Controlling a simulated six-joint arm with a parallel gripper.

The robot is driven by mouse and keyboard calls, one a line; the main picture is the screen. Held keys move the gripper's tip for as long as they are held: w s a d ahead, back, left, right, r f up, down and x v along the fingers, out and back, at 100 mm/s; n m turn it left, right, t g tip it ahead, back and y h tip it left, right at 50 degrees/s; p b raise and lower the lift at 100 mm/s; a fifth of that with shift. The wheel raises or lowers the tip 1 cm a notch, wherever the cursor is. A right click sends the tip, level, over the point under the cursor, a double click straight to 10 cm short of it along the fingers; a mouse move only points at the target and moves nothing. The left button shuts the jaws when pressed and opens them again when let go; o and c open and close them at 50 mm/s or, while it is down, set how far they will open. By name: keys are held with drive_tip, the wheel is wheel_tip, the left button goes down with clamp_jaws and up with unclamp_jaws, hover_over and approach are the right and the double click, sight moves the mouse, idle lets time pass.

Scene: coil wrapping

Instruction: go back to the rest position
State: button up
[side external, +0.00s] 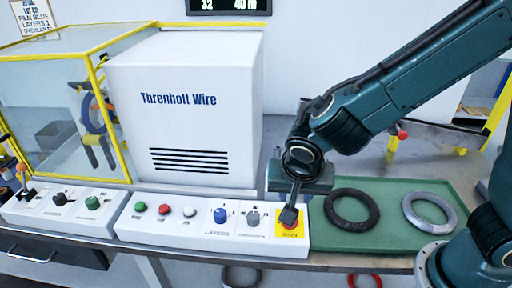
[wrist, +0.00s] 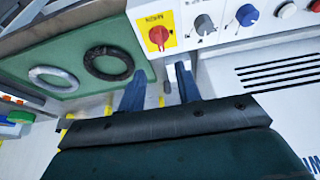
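My gripper (side external: 290,215) points down at the right end of the control panel, over the yellow plate (side external: 303,238) of the main switch. In the wrist view my gripper (wrist: 159,72) shows two dark blue fingers spread apart with nothing between them. The red switch knob (wrist: 158,36) lies beyond the fingertips in that view. In the side view the fingertips partly hide the red knob (side external: 289,226); I cannot tell whether they touch it.
The white control panel (side external: 130,230) carries several knobs and buttons. Behind it stand a white machine housing (side external: 200,120) and a yellow-framed guard (side external: 60,100). A green tray (side external: 390,238) holds a black ring (side external: 352,222) and a grey ring (side external: 430,226).

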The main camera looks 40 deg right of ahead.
drive_tip(key=shift+s+a+r, duration=0.15)
drive_tip(key=shift+r, duration=0.35)
drive_tip(key=s+d+r+n+t+y, duration=0.2)
drive_tip(key=s+d+r+n+y, duration=0.1)
drive_tip(key=s+d+r+n, duration=0.6)
drive_tip(key=s+d+r, duration=0.4)
drive_tip(key=s+d, duration=0.1)
drive_tip(key=shift+d+t, duration=0.3)
drive_tip(key=shift+d, duration=0.05)
drive_tip(key=shift+r, duration=0.1)
idle(1.0)
